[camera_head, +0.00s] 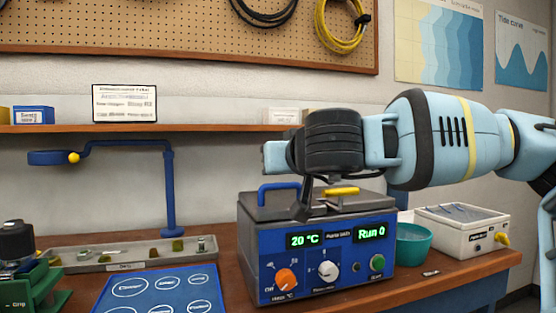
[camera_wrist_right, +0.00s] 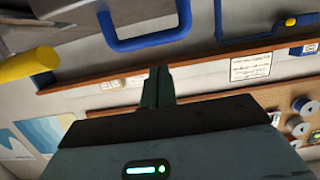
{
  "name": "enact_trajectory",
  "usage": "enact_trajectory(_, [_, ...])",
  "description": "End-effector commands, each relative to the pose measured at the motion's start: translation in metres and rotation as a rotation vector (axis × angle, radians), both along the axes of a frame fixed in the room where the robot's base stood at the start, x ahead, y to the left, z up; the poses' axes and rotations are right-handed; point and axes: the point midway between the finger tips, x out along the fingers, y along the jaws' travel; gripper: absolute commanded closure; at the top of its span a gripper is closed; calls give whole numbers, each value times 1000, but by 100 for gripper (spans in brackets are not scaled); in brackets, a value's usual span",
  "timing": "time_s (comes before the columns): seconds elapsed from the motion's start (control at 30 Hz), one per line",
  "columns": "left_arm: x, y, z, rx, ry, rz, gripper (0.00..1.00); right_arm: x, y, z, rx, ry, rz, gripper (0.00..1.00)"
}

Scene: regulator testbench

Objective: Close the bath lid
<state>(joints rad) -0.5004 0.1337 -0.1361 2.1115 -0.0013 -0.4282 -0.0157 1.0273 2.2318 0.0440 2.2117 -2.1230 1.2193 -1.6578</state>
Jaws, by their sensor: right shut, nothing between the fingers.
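The bath (camera_head: 325,265) is a blue-fronted box with lit green displays reading 20 °C and Run 0, an orange knob and a white knob. Its grey top (camera_head: 262,212) carries a blue handle (camera_head: 279,188) at the left and a yellow handle (camera_head: 342,191) further right. My right gripper (camera_head: 303,209) points down over the top, between the two handles; its fingers are shut and empty. The right wrist view shows the shut fingers (camera_wrist_right: 158,80), with the blue handle (camera_wrist_right: 150,38) and yellow handle (camera_wrist_right: 28,65) beyond. My arm hides part of the top, so the lid's angle is unclear. My left gripper is out of view.
A shelf (camera_head: 220,128) runs behind.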

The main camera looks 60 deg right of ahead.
Motion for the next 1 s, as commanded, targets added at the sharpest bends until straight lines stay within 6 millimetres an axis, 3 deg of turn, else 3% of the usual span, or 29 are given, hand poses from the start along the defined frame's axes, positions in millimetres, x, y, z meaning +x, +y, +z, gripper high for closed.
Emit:
enact_trajectory(0.03, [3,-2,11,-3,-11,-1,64,-3,0,19,-4,-11,-2,100])
enact_trajectory(0.5, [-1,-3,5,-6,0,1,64,-68,56,3,-10,-15,2,100])
enact_trajectory(1.0, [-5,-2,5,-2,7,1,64,-78,63,1,-8,-16,-1,100])
